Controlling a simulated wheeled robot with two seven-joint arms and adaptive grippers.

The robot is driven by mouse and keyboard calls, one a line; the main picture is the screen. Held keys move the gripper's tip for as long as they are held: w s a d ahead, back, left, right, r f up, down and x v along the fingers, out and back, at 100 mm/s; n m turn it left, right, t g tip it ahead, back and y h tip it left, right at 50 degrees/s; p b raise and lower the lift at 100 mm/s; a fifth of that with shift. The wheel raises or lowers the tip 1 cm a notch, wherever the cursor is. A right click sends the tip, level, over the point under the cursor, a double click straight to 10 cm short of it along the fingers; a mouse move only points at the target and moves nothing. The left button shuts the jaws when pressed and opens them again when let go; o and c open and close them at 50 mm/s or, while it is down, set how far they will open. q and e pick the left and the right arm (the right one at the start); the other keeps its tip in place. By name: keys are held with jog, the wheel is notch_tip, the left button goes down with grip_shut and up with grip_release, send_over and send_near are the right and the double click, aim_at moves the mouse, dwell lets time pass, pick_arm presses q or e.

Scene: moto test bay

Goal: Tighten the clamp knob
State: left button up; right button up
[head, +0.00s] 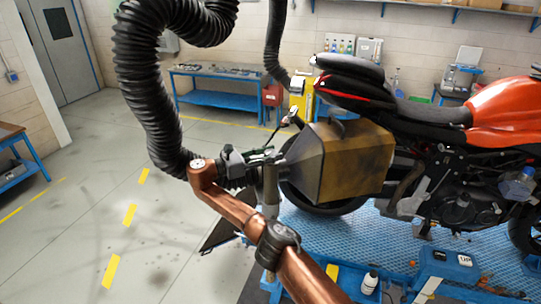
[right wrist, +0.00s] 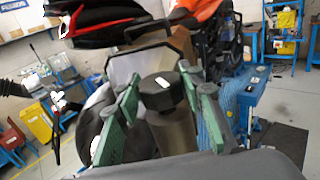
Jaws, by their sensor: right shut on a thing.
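The clamp knob (right wrist: 160,92) is a dark round cap with a white mark, on top of a grey cylinder (right wrist: 176,134) in the right wrist view. My right gripper (right wrist: 158,82) has its green fingers on both sides of the knob and is shut on it. In the head view my right gripper (head: 268,157) points right, towards the motorcycle's tail, at the top of a grey upright post (head: 271,192). The knob cannot be made out clearly there. My left gripper is not in view.
A brown and grey box-shaped hood (head: 352,165) is just right of the gripper. The orange motorcycle (head: 500,110) stands on a blue platform (head: 365,232). A black corrugated hose (head: 145,75) hangs down at left.

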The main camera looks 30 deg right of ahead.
aim_at(271, 152)
jog(key=shift+m+g, duration=0.4)
jog(key=shift+g, duration=0.2)
dwell(0.3)
jog(key=o, duration=1.2)
jog(key=shift+d, duration=0.1)
jog(key=shift+r, duration=0.1)
notch_tip(271, 152, up, 10)
jog(key=shift+f, duration=0.1)
